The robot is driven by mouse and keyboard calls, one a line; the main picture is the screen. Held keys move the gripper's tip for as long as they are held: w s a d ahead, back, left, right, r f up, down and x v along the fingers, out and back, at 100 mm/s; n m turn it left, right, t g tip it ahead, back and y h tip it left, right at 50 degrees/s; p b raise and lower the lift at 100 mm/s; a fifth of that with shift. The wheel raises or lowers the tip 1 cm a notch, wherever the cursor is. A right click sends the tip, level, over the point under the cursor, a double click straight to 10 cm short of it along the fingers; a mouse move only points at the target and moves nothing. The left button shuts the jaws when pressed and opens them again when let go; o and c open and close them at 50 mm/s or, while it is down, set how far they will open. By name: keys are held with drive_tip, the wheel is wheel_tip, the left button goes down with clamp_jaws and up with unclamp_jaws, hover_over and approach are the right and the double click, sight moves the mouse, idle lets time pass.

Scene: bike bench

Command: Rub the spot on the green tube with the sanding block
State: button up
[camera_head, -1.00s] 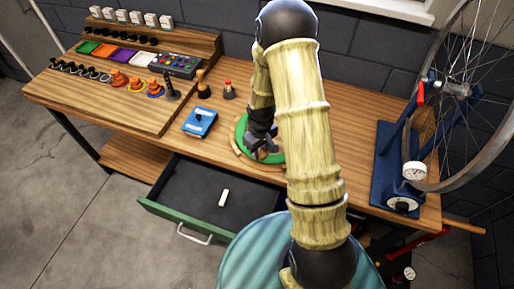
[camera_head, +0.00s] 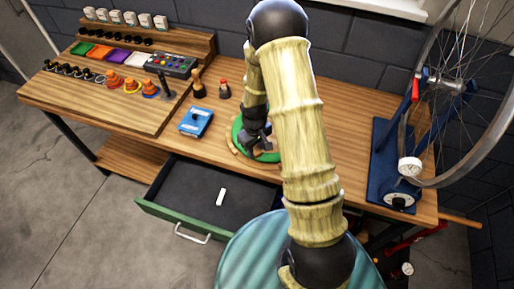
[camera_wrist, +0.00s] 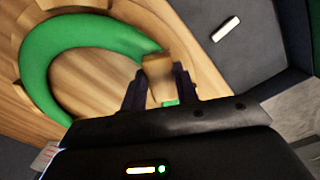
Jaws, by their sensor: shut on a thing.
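The green tube (camera_wrist: 45,50) lies as a curved ring on a wooden surface in the wrist view. It also shows beside my arm in the head view (camera_head: 237,130). My gripper (camera_wrist: 160,88) is shut on a small tan-brown block, which I take for the sanding block (camera_wrist: 157,68). The block is over or against the right end of the visible tube arc; I cannot tell if they touch. A bit of green shows between the fingers below the block. I cannot make out the spot on the tube.
An open drawer (camera_head: 180,211) with a white stick (camera_head: 221,197) in it juts out in front. A blue box (camera_head: 196,122) stands left of the tube. A wheel on a blue stand (camera_head: 385,160) is at the right. Several small parts fill the bench's left side.

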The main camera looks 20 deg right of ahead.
drive_tip(key=shift+w+a, duration=0.55)
drive_tip(key=shift+d, duration=0.15)
drive_tip(key=shift+s, duration=0.2)
drive_tip(key=shift+s+d, duration=0.35)
drive_tip(key=shift+d, duration=0.2)
drive_tip(key=shift+s+d, duration=0.3)
drive_tip(key=shift+s, duration=0.2)
drive_tip(key=shift+w+a, duration=0.1)
drive_tip(key=shift+a, duration=0.1)
drive_tip(key=shift+w+a+r, duration=0.1)
drive_tip(key=shift+w+a, duration=0.75)
drive_tip(key=shift+w, duration=0.1)
